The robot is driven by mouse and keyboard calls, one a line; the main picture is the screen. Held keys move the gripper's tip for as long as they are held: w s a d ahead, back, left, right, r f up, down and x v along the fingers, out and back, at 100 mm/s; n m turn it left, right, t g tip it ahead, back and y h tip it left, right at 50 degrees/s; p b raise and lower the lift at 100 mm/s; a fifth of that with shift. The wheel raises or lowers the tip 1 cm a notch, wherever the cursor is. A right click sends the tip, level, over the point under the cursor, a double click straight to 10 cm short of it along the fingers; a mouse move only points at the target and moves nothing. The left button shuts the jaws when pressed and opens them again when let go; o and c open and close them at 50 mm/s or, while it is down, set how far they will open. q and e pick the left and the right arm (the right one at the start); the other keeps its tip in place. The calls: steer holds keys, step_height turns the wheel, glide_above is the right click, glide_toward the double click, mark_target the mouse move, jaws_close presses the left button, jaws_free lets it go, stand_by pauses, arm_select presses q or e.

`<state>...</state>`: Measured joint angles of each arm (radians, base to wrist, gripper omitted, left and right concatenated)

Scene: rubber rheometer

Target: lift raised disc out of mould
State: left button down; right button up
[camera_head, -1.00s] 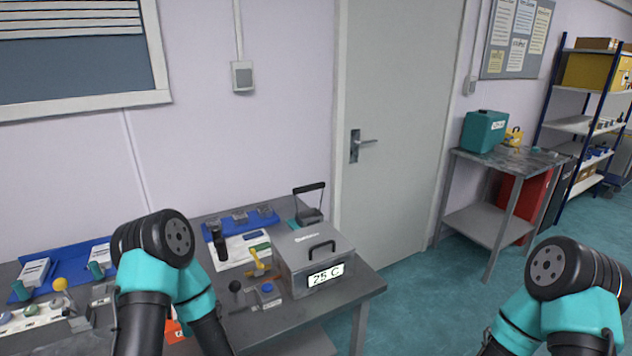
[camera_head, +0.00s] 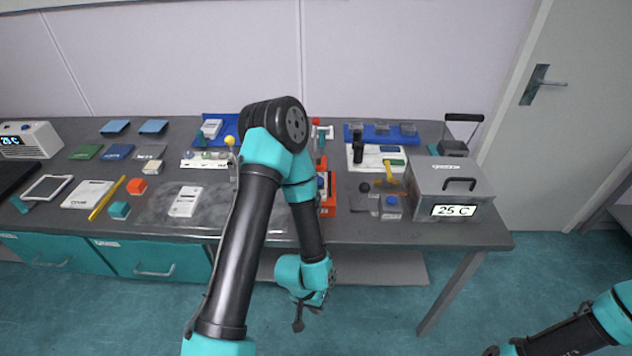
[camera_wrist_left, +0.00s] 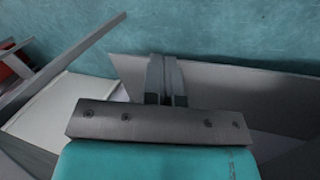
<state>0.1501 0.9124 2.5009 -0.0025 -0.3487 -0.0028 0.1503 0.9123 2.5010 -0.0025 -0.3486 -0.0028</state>
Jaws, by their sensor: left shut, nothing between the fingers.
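My left gripper (camera_head: 303,318) hangs in front of the bench, below its front edge, and its fingers point down to the floor. In the left wrist view its two fingers (camera_wrist_left: 166,82) are together with nothing between them. An orange-red device (camera_head: 328,200) on the bench is partly hidden behind my left arm. I cannot make out a mould or a raised disc with certainty in either view. Only part of my right arm shows at the lower right of the head view, and its finger state cannot be read.
A lower shelf (camera_head: 385,268) lies under the bench. Floor space in front is clear.

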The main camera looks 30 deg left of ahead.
arm_select(q)
steer(key=c, duration=1.8)
jaws_free()
steer(key=o, duration=1)
steer(key=shift+a, duration=0.1)
